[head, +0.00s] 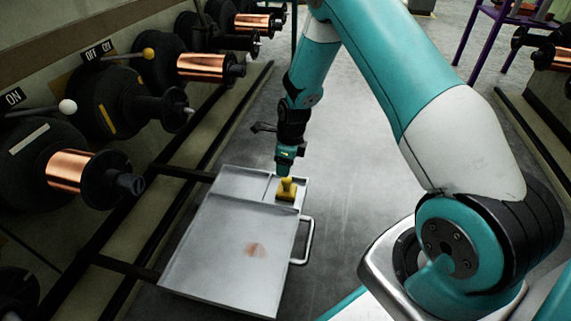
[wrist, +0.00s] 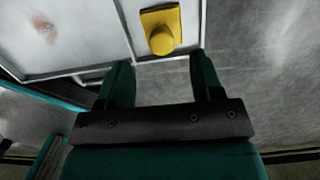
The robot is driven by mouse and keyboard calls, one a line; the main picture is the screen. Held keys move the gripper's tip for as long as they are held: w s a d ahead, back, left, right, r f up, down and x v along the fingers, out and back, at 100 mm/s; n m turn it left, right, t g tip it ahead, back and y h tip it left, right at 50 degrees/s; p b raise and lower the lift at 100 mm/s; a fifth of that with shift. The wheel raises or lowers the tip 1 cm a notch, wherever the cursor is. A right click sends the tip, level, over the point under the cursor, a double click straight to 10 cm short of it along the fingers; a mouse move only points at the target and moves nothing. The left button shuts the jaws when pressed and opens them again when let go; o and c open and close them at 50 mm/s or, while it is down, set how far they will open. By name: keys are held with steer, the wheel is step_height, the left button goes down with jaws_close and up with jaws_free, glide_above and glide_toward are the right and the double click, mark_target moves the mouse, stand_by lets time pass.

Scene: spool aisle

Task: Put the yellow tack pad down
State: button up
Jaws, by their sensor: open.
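The yellow tack pad (head: 287,190) has a square base and a round knob on top. It sits upright in the small far right compartment of the grey metal tray (head: 215,245). It also shows in the wrist view (wrist: 161,32), at the top, beyond my fingertips. My gripper (head: 287,168) is above and just behind the pad in the head view. In the wrist view its two teal fingers (wrist: 162,75) are spread apart with nothing between them. The gap between fingers and knob is hard to judge in the head view.
A reddish smudge (head: 255,250) marks the tray's large compartment. A handle (head: 305,242) sticks out on the tray's right side. Spools with copper wire (head: 75,172) and levers line the left wall. The grey floor to the right is clear; a purple stand (head: 490,30) is at the back.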

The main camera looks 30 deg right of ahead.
mark_target(289, 179)
step_height(289, 179, up, 10)
steer(key=p, duration=0.5)
steer(key=s+a+r+n+y, duration=0.1)
steer(key=s+a+r+n, duration=0.1)
steer(key=a+r+n, duration=0.3)
steer(key=s+a+r+n, duration=0.2)
steer(key=r+n, duration=0.1)
steer(key=r, duration=0.3)
steer(key=s+a+r+n, duration=0.3)
steer(key=s+r+n, duration=0.2)
steer(key=s+n, duration=0.3)
steer(key=s+a+r+n+y, duration=0.1)
steer(key=s+a+r+n, duration=0.3)
steer(key=s+n, duration=0.4)
steer(key=s+a+r+n+g+y, duration=0.1)
steer(key=s+a+r+n, duration=0.3)
steer(key=s+r+n, duration=0.3)
steer(key=s+n, duration=0.1)
steer(key=n, duration=0.2)
steer(key=shift+s+a, duration=0.2)
steer(key=shift+a, duration=0.05)
steer(key=shift+r, duration=0.15)
step_height(289, 179, up, 45)
steer(key=p, duration=4.5)
steer(key=shift+r, duration=0.2)
